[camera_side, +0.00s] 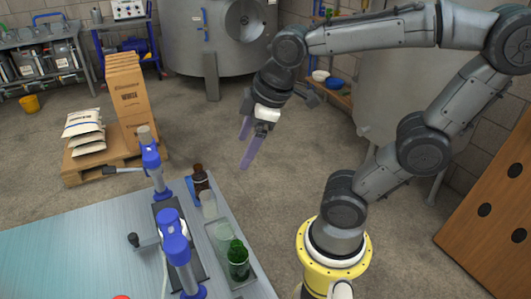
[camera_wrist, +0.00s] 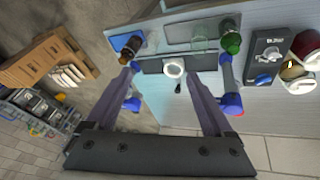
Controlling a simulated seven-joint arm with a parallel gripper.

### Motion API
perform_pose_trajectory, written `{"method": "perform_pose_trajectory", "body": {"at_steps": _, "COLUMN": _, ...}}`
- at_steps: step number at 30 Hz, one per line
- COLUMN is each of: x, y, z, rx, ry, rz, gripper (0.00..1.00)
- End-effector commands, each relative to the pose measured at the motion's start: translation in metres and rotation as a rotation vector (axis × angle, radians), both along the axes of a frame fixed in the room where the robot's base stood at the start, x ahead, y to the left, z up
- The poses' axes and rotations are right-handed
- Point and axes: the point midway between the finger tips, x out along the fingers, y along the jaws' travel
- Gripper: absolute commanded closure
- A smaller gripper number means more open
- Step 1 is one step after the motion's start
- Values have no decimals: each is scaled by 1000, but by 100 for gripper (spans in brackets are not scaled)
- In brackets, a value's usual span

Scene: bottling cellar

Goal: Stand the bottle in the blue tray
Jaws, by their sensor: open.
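A brown bottle (camera_side: 199,178) stands at the far end of the table, by a blue tray (camera_side: 190,187). The wrist view shows the brown bottle (camera_wrist: 131,48) over the blue tray (camera_wrist: 119,41), and its base looks to be within the tray. A green bottle (camera_side: 238,258) stands in a grey tray at the near corner; it also shows in the wrist view (camera_wrist: 231,42). My gripper (camera_side: 246,152) is open and empty, high above the floor right of the table. In the wrist view its fingers (camera_wrist: 160,75) have a clear gap between them.
A clear glass vessel (camera_side: 223,234) stands beside the green bottle, and a pale one (camera_side: 208,204) behind it. A bench device with blue-topped posts (camera_side: 172,232) stands left of them. A pallet with boxes (camera_side: 127,95) is on the floor. The table's left part is clear.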

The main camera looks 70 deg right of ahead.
Motion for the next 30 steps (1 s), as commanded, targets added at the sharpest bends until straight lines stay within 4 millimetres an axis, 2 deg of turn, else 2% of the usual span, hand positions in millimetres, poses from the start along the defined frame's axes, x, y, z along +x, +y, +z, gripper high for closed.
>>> {"method": "perform_pose_trajectory", "body": {"at_steps": 1, "x": -13, "y": 3, "z": 0, "rx": 48, "ry": -32, "rz": -87, "gripper": 13}}
{"method": "perform_pose_trajectory", "body": {"at_steps": 3, "x": -26, "y": 7, "z": -2, "rx": 112, "ry": -61, "rz": -199, "gripper": 13}}
{"method": "perform_pose_trajectory", "body": {"at_steps": 9, "x": -45, "y": 11, "z": -8, "rx": 217, "ry": -100, "rz": -373, "gripper": 13}}
{"method": "perform_pose_trajectory", "body": {"at_steps": 30, "x": -46, "y": 11, "z": -8, "rx": 227, "ry": -101, "rz": -391, "gripper": 13}}
